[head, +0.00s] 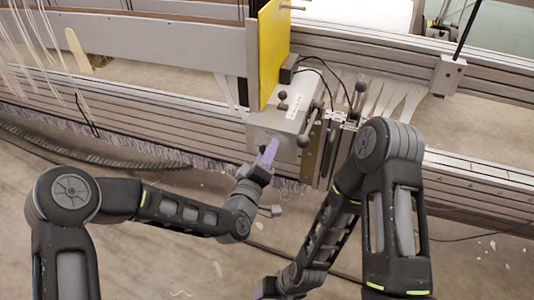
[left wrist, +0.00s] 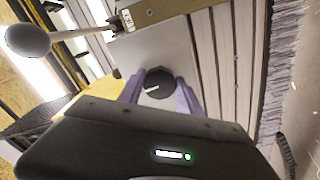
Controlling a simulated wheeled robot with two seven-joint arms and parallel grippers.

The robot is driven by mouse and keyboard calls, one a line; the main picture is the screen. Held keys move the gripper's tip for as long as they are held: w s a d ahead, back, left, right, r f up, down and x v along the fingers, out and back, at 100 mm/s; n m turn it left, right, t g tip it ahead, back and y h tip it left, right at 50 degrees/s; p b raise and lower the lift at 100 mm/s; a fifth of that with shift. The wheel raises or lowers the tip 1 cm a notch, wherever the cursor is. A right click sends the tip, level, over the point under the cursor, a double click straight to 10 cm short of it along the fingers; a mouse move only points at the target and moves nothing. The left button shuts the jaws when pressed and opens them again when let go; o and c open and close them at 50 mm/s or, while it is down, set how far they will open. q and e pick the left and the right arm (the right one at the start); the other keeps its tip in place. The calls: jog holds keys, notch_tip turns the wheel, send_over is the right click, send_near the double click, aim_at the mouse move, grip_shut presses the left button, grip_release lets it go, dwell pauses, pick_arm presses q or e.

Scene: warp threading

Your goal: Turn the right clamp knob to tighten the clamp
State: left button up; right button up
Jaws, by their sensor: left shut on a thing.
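My left gripper (head: 266,154) reaches the front of a grey metal box (head: 300,97) on the loom rail. In the left wrist view, a round black knob (left wrist: 157,82) with a white pointer line sits on a grey panel. The purple fingers of the left gripper (left wrist: 160,92) lie on both sides of the knob and are shut on it. In the head view the fingers mostly hide the knob. My right gripper (head: 260,292) is low at the bottom edge, mostly cut off, so its jaws cannot be read.
A ball-ended lever (left wrist: 28,40) stands out beside the knob panel in the left wrist view. A yellow panel (head: 272,52) rises behind the box. The floor (head: 160,265) in front is mostly clear.

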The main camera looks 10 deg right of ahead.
pick_arm(q)
jog(key=shift+m, duration=0.4)
jog(key=o, duration=1.4)
jog(key=shift+c, duration=0.2)
jog(key=p+v, duration=0.1)
jog(key=v, duration=0.6)
jog(key=shift+s+a+p, duration=0.25)
jog(key=shift+s+p, duration=0.1)
jog(key=shift+p, duration=0.05)
jog(key=shift+f, duration=0.1)
